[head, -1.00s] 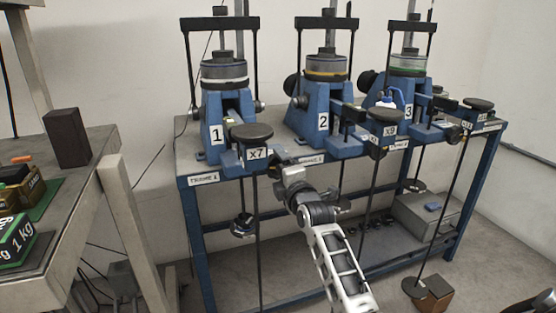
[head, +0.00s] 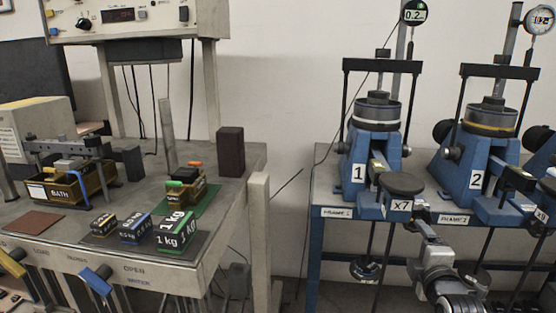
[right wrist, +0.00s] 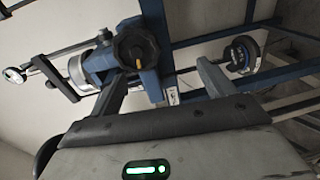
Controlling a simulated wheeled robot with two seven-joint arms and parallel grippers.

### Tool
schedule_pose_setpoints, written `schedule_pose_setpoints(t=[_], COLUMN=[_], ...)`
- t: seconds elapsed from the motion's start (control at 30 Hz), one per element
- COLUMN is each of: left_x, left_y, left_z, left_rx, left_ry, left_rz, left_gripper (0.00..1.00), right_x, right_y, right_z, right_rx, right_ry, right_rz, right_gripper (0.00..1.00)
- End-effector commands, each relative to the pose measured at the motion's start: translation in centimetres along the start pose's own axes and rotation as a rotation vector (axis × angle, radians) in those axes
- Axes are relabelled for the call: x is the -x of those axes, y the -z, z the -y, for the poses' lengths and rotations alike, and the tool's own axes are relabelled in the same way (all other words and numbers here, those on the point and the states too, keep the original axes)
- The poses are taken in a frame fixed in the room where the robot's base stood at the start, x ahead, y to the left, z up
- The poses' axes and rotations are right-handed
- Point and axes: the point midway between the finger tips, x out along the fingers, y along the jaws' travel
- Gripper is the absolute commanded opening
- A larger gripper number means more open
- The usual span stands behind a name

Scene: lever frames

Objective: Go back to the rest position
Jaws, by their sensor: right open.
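My right gripper (head: 428,238) is in front of the blue frame bench, just below the X7 pan, with its arm coming up from the bottom right. In the right wrist view the two fingers of the right gripper (right wrist: 160,85) stand apart with nothing between them. My left gripper is not in view.
Blue frame 2 (head: 478,165) stands to the right. A gap separates the table from the frame bench (head: 318,225).

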Motion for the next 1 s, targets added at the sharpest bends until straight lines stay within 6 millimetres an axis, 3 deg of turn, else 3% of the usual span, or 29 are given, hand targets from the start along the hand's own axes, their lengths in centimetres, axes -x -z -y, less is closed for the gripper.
schedule_pose_setpoints(t=[0.17, 0.2, 0.33, 0.6, 0.9, 1.0], left_x=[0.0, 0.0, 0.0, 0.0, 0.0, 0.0], left_y=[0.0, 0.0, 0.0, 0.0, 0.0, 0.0], left_z=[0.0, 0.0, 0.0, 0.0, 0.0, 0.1], left_rx=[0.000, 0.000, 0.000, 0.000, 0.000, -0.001], left_ry=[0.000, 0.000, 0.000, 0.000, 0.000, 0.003], left_rz=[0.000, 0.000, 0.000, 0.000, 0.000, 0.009], left_gripper=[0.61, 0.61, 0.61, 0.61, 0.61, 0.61], right_x=[8.0, 10.3, 16.8, 26.1, 34.3, 33.1], right_y=[4.4, 5.2, 7.0, 8.3, 8.7, 9.5], right_z=[8.0, 9.6, 13.1, 15.7, 16.3, 16.5], right_rx=[-0.353, -0.442, -0.667, -0.924, -1.100, -1.130], right_ry=[0.364, 0.453, 0.672, 0.911, 1.060, 1.033], right_rz=[-0.016, 0.009, 0.126, 0.372, 0.652, 0.593], right_gripper=[0.82, 0.82, 0.82, 0.82, 0.82, 0.82])
